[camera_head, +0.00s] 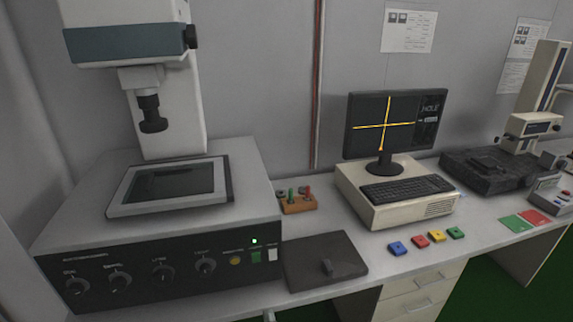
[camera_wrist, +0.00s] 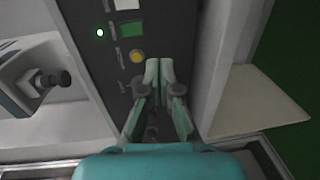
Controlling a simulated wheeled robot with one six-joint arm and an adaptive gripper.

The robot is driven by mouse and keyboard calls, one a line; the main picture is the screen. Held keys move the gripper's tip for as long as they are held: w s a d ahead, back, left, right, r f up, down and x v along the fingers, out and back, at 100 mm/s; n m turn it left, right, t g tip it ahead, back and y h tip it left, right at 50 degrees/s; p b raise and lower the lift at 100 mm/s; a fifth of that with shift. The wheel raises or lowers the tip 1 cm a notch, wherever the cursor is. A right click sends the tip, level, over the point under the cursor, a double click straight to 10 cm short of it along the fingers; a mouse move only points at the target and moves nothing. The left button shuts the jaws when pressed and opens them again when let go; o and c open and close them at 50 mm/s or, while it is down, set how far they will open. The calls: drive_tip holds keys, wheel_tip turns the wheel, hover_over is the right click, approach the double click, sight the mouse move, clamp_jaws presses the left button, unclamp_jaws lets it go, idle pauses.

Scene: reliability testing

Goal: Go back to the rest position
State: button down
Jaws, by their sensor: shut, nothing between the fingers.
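My gripper (camera_wrist: 160,75) shows in the wrist view, with its two teal fingers closed together and nothing between them. It is in front of the dark control panel of the measuring machine (camera_wrist: 108,50); I cannot tell the exact gap. A yellow button (camera_wrist: 137,57), a green switch (camera_wrist: 131,29) and a lit green lamp (camera_wrist: 100,33) show on that panel. In the head view the measuring machine (camera_head: 170,275) stands at the left, with knobs along its front panel.
A dark plate (camera_head: 325,258) lies on the bench beside the machine. A monitor (camera_head: 395,122) stands on a beige computer (camera_head: 400,205). Several small coloured blocks (camera_head: 421,240) lie along the bench front. A second instrument (camera_head: 495,165) stands at the right. Green floor (camera_head: 490,295) is clear below.

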drive_tip(key=s+d+f+m+g+h, duration=0.1)
drive_tip(key=s+d+f+m, duration=0.25)
drive_tip(key=s+d, duration=0.5)
drive_tip(key=s+d+f+m, duration=0.3)
drive_tip(key=s+d+m, duration=0.3)
drive_tip(key=s, duration=0.4)
drive_tip(key=s+d+r+m+h, duration=0.1)
drive_tip(key=s+d+r+m, duration=0.1)
drive_tip(key=s, duration=0.5)
drive_tip(key=s+d+r+m+h, duration=0.1)
drive_tip(key=s+d+r+m, duration=0.2)
drive_tip(key=s, duration=0.4)
drive_tip(key=s+d+r+m+h, duration=0.1)
drive_tip(key=s+d+r+m, duration=0.2)
drive_tip(key=s+m, duration=0.3)
drive_tip(key=shift+s+d+r+h, duration=0.2)
drive_tip(key=shift+s+d+h, duration=0.1)
drive_tip(key=shift+s+d, duration=0.4)
drive_tip(key=c, duration=1.9)
unclamp_jaws()
drive_tip(key=shift+a+m, duration=0.1)
drive_tip(key=shift+m, duration=0.15)
